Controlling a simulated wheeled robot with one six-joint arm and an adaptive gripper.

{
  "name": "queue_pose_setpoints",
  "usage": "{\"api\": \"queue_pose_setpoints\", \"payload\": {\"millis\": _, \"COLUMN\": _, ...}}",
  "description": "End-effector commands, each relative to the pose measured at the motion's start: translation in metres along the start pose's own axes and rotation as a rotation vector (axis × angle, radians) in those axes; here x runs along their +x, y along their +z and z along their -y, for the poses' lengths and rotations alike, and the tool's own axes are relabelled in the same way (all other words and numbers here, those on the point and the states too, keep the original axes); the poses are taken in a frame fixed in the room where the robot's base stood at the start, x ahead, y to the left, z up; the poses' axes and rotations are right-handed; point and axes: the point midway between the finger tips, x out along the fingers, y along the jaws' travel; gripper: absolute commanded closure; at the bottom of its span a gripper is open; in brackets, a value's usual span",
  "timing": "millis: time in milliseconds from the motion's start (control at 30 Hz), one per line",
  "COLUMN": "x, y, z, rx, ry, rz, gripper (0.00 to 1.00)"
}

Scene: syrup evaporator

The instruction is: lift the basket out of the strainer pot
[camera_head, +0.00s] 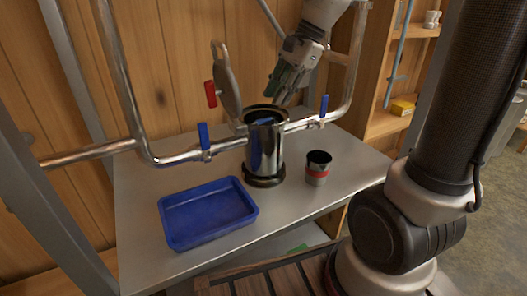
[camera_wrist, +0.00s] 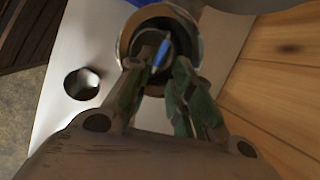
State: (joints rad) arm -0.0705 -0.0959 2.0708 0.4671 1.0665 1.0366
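The strainer pot (camera_head: 265,150) is a shiny metal cylinder with dark rims, upright on the metal table and joined to the pipework. Its round lid (camera_head: 227,85) is swung up on the left. The basket sits inside the pot; little of it shows except a blue bar (camera_wrist: 162,54), perhaps its handle, across the opening. My gripper (camera_head: 283,98) is above the pot's mouth, pointing down. In the wrist view its two fingers (camera_wrist: 155,82) are spread apart, with the pot's opening and the blue bar beyond their tips. Nothing is between the fingers.
A blue tray (camera_head: 207,236) lies on the table left of the pot. A metal cup with a red band (camera_head: 317,168) stands to the right. Pipes with blue-handled valves (camera_head: 204,137) flank the pot, and a red handle (camera_head: 210,94) is near the lid. Wooden wall behind.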

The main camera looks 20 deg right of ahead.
Motion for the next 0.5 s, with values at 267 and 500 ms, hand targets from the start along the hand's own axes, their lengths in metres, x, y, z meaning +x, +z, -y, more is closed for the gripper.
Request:
{"api": "queue_pose_setpoints", "payload": {"millis": 267, "x": 0.013, "y": 0.004, "z": -0.002, "rx": 0.168, "ry": 0.006, "rz": 0.013, "gripper": 0.78}}
{"api": "queue_pose_setpoints", "payload": {"millis": 500, "x": 0.045, "y": 0.004, "z": -0.001, "rx": 0.164, "ry": 0.007, "rz": 0.011, "gripper": 0.78}}
